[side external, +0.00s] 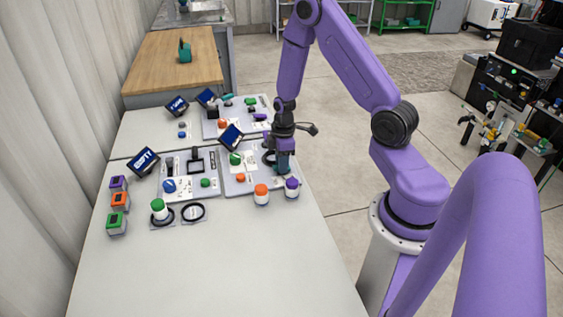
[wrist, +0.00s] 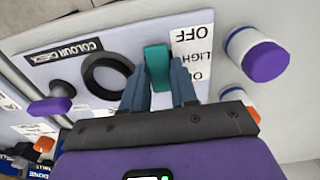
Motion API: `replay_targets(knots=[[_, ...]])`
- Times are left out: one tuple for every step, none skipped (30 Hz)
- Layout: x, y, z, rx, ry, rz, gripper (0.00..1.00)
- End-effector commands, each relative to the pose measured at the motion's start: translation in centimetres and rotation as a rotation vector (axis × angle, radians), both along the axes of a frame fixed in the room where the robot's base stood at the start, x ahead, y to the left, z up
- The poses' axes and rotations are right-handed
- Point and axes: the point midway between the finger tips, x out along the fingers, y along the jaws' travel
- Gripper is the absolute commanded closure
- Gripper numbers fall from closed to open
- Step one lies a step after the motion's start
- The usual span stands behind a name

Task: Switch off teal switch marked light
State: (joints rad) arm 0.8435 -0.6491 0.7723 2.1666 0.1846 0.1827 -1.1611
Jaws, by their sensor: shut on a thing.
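The teal switch (wrist: 157,66) stands on a pale panel (wrist: 60,75) in the wrist view. A label (wrist: 192,58) beside it reads OFF at the top, LIGHT in the middle and ON, partly covered, at the bottom. My gripper (wrist: 158,82) is at the switch, one finger on each side, shut on it. The top end of the switch shows past the fingertips, near the OFF end of the label. In the side view my gripper (side external: 283,172) points down at the right end of the panel and hides the switch.
A black ring (wrist: 108,77) marked COLOUR CHECK lies left of the switch. The front of the table (side external: 220,265) is clear.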

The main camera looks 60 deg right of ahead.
Motion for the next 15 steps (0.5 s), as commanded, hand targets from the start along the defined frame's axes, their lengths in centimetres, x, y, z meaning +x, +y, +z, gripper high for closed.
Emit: replay_targets(knots=[[-0.08,0.18,-0.04,0.001,0.004,0.004,1.0],[-0.08,0.18,-0.03,0.001,0.004,0.004,1.0],[-0.08,0.18,-0.03,0.001,0.004,0.004,1.0],[-0.08,0.18,-0.03,0.001,0.004,0.004,1.0],[-0.08,0.18,-0.03,0.001,0.004,0.004,1.0],[-0.08,0.17,-0.03,0.001,0.004,0.004,1.0],[-0.08,0.17,-0.03,0.001,0.004,0.004,1.0],[-0.08,0.16,-0.03,0.001,0.004,0.004,0.66],[-0.07,0.16,-0.03,0.001,0.004,0.004,0.53],[-0.07,0.14,-0.02,0.001,0.004,0.004,0.47],[-0.06,0.13,-0.02,0.001,0.003,0.003,0.47],[-0.05,0.11,-0.02,0.001,0.003,0.003,0.47],[-0.05,0.09,-0.01,0.001,0.003,0.002,0.47],[-0.04,0.09,-0.01,0.001,0.002,0.002,0.47],[-0.04,0.06,-0.01,0.001,0.002,0.002,0.47]])
